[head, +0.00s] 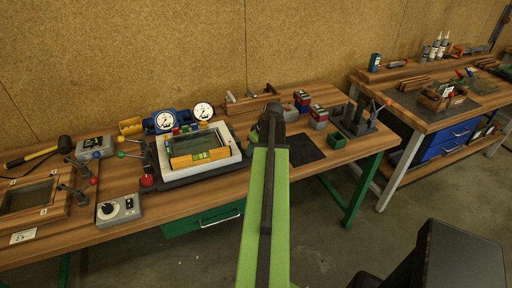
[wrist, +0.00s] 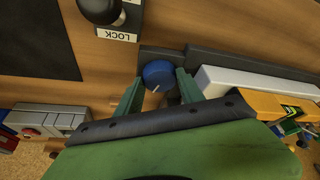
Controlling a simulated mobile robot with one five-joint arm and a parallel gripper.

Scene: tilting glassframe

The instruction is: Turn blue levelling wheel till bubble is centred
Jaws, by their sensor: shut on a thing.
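The blue levelling wheel (wrist: 158,74), a round knob with a white pointer line, sits at the end of the dark base in the wrist view. My gripper (wrist: 159,84) has its two green fingers on either side of the wheel and is shut on it. In the head view my green arm hides the wheel and the fingertips. The white-rimmed tilting frame (head: 233,158) stands on the bench left of my arm. A yellow level (head: 183,160) with a green vial lies across it; the level also shows in the wrist view (wrist: 262,106). The bubble's position is too small to tell.
A black knob (wrist: 101,8) with a LOCK label (wrist: 118,36) is close to the wheel. Two dial gauges (head: 202,111) stand behind the frame. A dark mat (head: 305,149) lies right of my arm. A grey control box (head: 118,209) sits at the front left.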

